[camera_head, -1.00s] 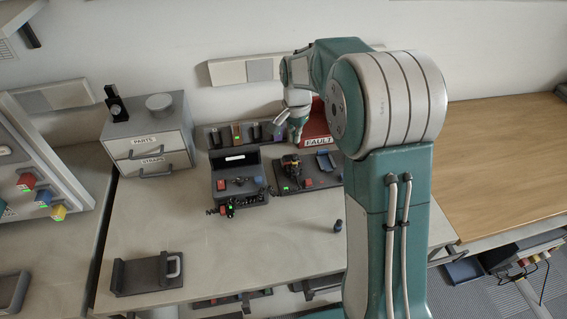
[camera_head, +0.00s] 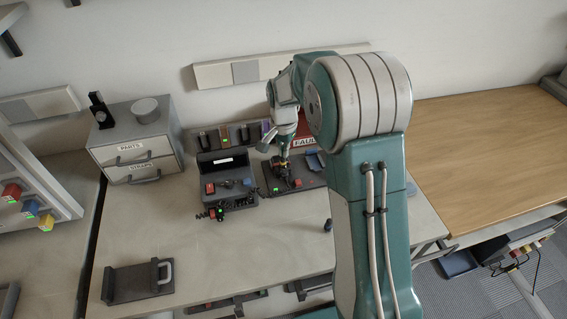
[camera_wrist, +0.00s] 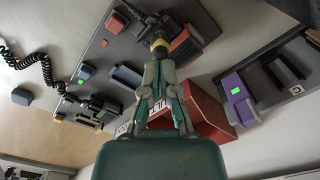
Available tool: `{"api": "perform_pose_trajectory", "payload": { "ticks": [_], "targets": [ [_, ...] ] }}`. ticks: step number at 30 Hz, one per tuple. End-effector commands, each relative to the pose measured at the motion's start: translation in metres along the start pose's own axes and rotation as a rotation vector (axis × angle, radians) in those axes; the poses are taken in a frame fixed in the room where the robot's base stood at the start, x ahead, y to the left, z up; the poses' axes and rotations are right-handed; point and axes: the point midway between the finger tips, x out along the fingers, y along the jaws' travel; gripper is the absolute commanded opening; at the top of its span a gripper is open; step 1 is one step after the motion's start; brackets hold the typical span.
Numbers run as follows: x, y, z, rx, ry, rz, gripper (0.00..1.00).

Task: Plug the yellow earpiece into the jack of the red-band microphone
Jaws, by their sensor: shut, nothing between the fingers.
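My gripper (camera_wrist: 160,62) is shut and empty, its fingertips pointing down at a dark fixture plate (camera_wrist: 120,50). Right at the fingertips in the wrist view is a small yellow ring-like part (camera_wrist: 160,43), touching or nearly so; I cannot tell if it is the earpiece. It stands by a black device and a dark red ribbed block (camera_wrist: 184,44). In the head view my gripper (camera_head: 284,157) is over the right-hand fixture, with a small orange-yellow spot (camera_head: 281,163) beneath it. I cannot make out the red-band microphone or its jack for certain.
A red FAULT bin (camera_wrist: 207,118) stands close beside my fingers. A rack with a purple slot (camera_wrist: 232,97) is behind. A second dark case (camera_head: 223,163) lies left, a grey drawer unit (camera_head: 140,152) further left. A coiled cord (camera_wrist: 40,58) lies on the bench.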

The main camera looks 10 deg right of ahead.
Motion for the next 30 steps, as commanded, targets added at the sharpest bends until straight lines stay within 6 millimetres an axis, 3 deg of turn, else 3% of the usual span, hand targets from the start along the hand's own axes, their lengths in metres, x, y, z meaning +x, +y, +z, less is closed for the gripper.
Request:
{"api": "perform_pose_trajectory", "payload": {
  "ticks": [12,30],
  "targets": [
    [0.004,0.000,0.000,0.000,-0.002,0.002,0.00],
    [-0.041,-0.001,0.000,-0.001,0.002,-0.002,0.00]
  ]
}}
